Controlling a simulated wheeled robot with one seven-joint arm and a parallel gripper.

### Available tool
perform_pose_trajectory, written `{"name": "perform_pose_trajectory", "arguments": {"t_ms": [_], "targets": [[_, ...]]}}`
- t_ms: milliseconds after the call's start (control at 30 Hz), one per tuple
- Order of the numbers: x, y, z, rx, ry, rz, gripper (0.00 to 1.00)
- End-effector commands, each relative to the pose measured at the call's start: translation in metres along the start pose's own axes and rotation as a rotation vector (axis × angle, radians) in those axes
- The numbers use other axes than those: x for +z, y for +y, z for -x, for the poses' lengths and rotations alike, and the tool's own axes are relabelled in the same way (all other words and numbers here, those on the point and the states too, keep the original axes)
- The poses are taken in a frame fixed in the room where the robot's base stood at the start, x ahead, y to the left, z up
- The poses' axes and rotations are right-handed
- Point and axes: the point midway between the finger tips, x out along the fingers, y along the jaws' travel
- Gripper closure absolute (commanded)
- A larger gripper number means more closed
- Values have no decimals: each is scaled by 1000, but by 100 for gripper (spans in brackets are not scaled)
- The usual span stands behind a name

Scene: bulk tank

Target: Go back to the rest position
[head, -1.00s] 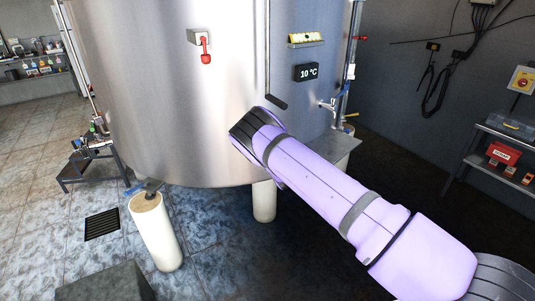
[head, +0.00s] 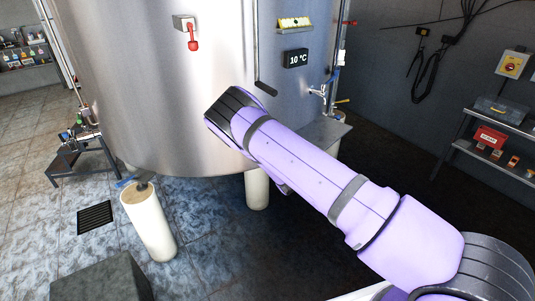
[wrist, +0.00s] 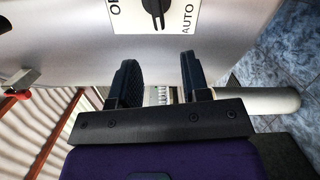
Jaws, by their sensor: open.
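My gripper (wrist: 159,80) shows in the wrist view with its two dark fingers apart and nothing between them. Beyond the fingertips is a white panel with a black rotary switch (wrist: 155,10) marked AUTO on one side. In the head view my purple arm reaches across the front of the large steel tank (head: 150,90). The gripper itself is hidden behind the arm's dark end there. I cannot tell from the head view how far it is from the tank wall.
A red-handled switch (head: 192,38) and a 10 °C display (head: 296,59) are on the tank. A white post (head: 149,222) stands on the floor at lower left. A small metal stand (head: 82,155) is at left. A shelf rack (head: 490,140) stands at right. Floor at left is open.

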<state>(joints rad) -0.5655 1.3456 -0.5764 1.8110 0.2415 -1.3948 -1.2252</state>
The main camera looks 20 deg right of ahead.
Motion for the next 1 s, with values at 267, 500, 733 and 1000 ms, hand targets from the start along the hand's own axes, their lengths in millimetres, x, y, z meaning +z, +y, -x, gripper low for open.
{"name": "perform_pose_trajectory", "arguments": {"t_ms": [267,500,733,1000], "targets": [[16,28,-7,-42,-60,-94,57],[50,87,-8,-155,-188,-336,57],[77,144,6,-257,-287,-574,57],[100,212,39,-367,-374,-841,57]]}}
